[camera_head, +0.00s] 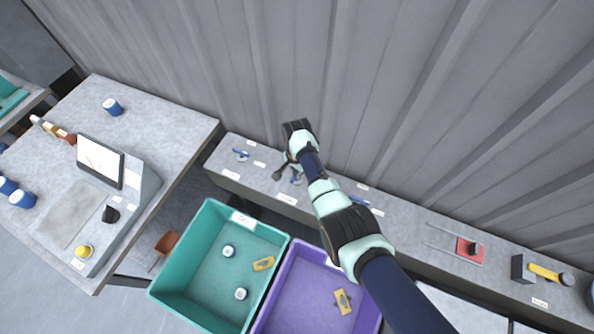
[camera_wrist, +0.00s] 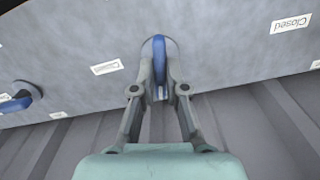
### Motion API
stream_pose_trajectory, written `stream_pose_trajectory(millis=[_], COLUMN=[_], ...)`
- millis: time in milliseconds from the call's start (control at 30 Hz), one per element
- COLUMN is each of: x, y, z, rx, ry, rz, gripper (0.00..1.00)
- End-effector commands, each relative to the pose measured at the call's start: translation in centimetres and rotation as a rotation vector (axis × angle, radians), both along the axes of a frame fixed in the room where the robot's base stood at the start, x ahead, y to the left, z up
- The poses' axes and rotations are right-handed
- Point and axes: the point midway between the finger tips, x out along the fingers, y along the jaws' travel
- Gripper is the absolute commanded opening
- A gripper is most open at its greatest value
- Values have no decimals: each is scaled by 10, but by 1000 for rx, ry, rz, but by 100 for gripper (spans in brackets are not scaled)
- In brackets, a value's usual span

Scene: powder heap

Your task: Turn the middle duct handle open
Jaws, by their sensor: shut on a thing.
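The middle duct handle (camera_wrist: 160,48) is a blue lever on a round grey base. In the wrist view it stands between the two fingertips of my gripper (camera_wrist: 160,72), which are closed against its sides. In the head view my gripper (camera_head: 289,175) reaches down to the grey bench, and the arm and fingers hide most of the middle handle. A second blue handle (camera_head: 240,153) shows to its left. A third (camera_head: 360,201) shows to its right, partly behind my arm; a neighbouring handle (camera_wrist: 24,98) is at left in the wrist view.
White labels lie around the handles; one "Closed" label (camera_wrist: 291,23) is readable. A ribbed metal wall (camera_head: 250,60) rises close behind the bench. A teal bin (camera_head: 170,281) and a purple bin (camera_head: 270,290) stand in front. A red block (camera_head: 468,250) sits further right.

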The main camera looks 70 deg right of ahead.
Motion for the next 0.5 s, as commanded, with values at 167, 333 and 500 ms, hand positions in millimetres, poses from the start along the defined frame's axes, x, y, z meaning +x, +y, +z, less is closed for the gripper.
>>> stream_pose_trajectory(millis=[167, 333, 500], x=[0, 1, 1], y=[0, 0, 0], z=[2, 2, 2], rx=[0, 0, 0], ry=[0, 0, 0], rz=[113, 190, 231], gripper=[0, 0, 0])
